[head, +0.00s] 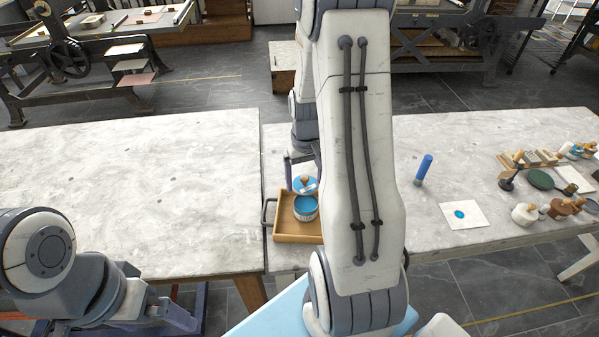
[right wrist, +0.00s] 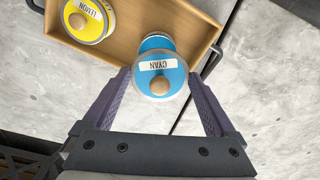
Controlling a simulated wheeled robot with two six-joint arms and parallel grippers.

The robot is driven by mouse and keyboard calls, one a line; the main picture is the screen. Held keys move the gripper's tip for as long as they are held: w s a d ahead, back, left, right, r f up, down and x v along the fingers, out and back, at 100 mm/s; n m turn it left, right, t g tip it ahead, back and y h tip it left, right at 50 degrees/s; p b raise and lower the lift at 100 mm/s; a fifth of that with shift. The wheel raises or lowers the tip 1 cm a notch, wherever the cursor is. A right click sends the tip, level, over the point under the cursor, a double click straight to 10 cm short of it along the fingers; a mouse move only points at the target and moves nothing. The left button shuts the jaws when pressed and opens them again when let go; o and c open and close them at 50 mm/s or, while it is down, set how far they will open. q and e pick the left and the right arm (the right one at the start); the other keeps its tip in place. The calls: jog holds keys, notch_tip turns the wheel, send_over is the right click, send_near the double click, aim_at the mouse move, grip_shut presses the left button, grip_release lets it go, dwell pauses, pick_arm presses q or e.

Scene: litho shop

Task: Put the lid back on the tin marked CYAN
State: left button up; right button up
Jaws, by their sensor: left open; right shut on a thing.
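The blue lid marked CYAN (right wrist: 150,84), with a wooden knob, is held between the fingers of my right gripper (right wrist: 160,78). In the head view the lid (head: 301,186) and the right gripper (head: 303,174) show beside my arm. The open tin (head: 305,214), with blue inside, stands upright in the wooden tray (head: 290,239). The lid appears above the tray, off to the tin's far side. In the right wrist view it hides part of the tin (right wrist: 157,42). My left gripper (head: 178,312) is open and empty at the lower left, by the table's front edge.
A blue cylinder (head: 424,169) and a white sheet with a blue spot (head: 475,216) are further right. The left tabletop (head: 130,190) is clear.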

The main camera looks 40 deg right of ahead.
jog(key=shift+d+f+b, duration=0.2)
jog(key=shift+f+b, duration=0.7)
jog(key=shift+f, duration=0.2)
notch_tip(320, 180, down, 2)
jog(key=shift+s+f+b, duration=0.1)
jog(key=shift+f+b, duration=0.1)
jog(key=shift+b, duration=0.95)
jog(key=shift+f+b, duration=0.5)
jog(key=shift+f, duration=0.3)
jog(key=shift+s+a+p, duration=0.1)
jog(key=shift+p, duration=0.25)
jog(key=shift+f, duration=0.15)
jog(key=o, duration=1)
